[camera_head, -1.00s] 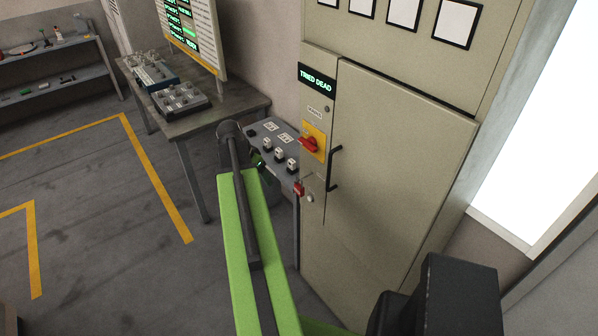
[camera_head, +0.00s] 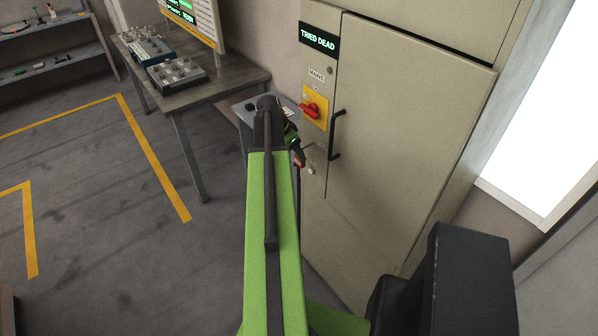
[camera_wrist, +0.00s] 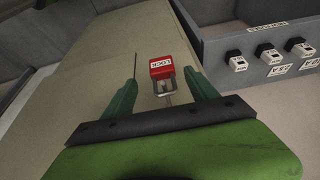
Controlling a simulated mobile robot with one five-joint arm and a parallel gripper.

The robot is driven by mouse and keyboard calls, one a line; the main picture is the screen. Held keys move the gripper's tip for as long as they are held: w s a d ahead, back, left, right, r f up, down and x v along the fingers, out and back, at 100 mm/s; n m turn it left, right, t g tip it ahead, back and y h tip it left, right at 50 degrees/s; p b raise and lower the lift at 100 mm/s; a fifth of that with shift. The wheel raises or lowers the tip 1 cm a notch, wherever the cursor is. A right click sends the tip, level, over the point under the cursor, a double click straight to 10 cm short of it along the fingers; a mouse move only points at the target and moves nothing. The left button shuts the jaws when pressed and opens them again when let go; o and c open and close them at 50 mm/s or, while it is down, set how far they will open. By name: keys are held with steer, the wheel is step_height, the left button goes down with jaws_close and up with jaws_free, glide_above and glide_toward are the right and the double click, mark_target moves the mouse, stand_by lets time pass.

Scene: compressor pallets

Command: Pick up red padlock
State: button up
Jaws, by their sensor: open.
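The red padlock (camera_wrist: 161,67) shows in the wrist view with a white "LOCK" label and a metal shackle. It sits between the two fingers of my gripper (camera_wrist: 160,75), near their tips, with a gap on each side. The fingers are apart and do not close on it. In the head view the padlock (camera_head: 300,162) is a small red patch beside the cabinet's front, mostly hidden by my gripper (camera_head: 297,150). I cannot tell what the shackle hangs on.
The beige cabinet (camera_head: 410,130) has a black handle (camera_head: 335,136) and a red rotary switch (camera_head: 311,110) close to my gripper. A grey unit (camera_wrist: 255,40) with several white-labelled parts stands beside it. A workbench (camera_head: 228,82) is at the back left; the floor at left is clear.

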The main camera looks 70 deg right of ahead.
steer(key=shift+s+d+f, duration=0.1)
steer(key=shift+d+f, duration=0.05)
steer(key=shift+f, duration=0.25)
steer(key=b+x, duration=0.5)
steer(key=shift+w+d+f, duration=0.2)
steer(key=shift+d, duration=0.05)
steer(key=shift+r, duration=0.2)
jaws_close()
